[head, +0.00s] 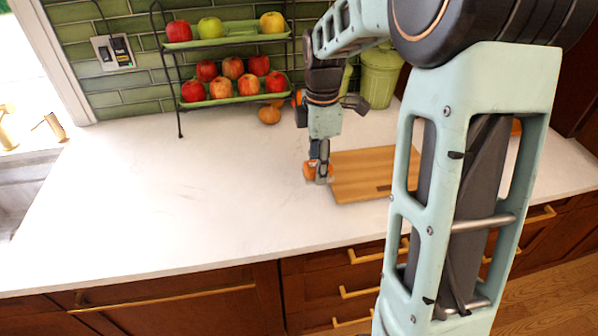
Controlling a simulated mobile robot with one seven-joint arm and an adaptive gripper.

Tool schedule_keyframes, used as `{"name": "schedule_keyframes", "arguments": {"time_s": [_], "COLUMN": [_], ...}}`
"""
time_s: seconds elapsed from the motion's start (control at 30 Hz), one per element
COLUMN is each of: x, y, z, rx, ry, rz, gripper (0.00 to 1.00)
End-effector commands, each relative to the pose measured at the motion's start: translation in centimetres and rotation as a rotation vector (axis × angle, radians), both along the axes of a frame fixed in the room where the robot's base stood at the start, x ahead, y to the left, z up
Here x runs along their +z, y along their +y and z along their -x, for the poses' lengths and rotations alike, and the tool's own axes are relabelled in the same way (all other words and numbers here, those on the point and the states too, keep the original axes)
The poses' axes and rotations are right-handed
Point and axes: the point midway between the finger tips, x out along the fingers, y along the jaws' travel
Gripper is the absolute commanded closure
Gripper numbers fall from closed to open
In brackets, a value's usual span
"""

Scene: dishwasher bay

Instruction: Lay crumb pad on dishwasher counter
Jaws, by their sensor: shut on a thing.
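The crumb pad appears to be the small orange thing (310,171) at the tip of my gripper (322,172). My gripper points down and is shut on it, with its fingers hiding part of it. It is low over the white counter (170,210), just left of a wooden board. I cannot tell whether it touches the counter. The wide wooden front with a long brass handle (165,300) lies below the counter's left part.
A two-tier rack (222,101) of apples stands at the back, with an orange-brown fruit (269,115) beside it. A green canister (378,77) is behind my arm. The wooden board (362,172) lies right of my gripper. A sink (25,190) is at far left. The counter's left and middle are clear.

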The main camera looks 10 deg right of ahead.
Motion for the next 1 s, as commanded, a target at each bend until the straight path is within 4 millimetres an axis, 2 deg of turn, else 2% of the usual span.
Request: {"name": "schedule_keyframes", "arguments": {"time_s": [0.03, 0.2, 0.33, 0.63, 0.8, 1.0], "x": [-0.5, -3.5, -4.9, -6.5, -9.0, -9.3], "y": [0.6, 1.6, 2.1, 2.6, 2.5, 2.5], "z": [-0.9, -2.9, -4.1, -5.2, -5.0, -5.1], "rx": [0.005, 0.003, 0.003, 0.001, 0.001, 0.001], "ry": [0.003, 0.004, 0.001, 0.002, 0.003, -0.001], "rz": [-0.001, -0.001, 0.000, 0.000, 0.000, 0.000], "gripper": [0.84, 0.84, 0.84, 0.84, 0.84, 0.84]}}
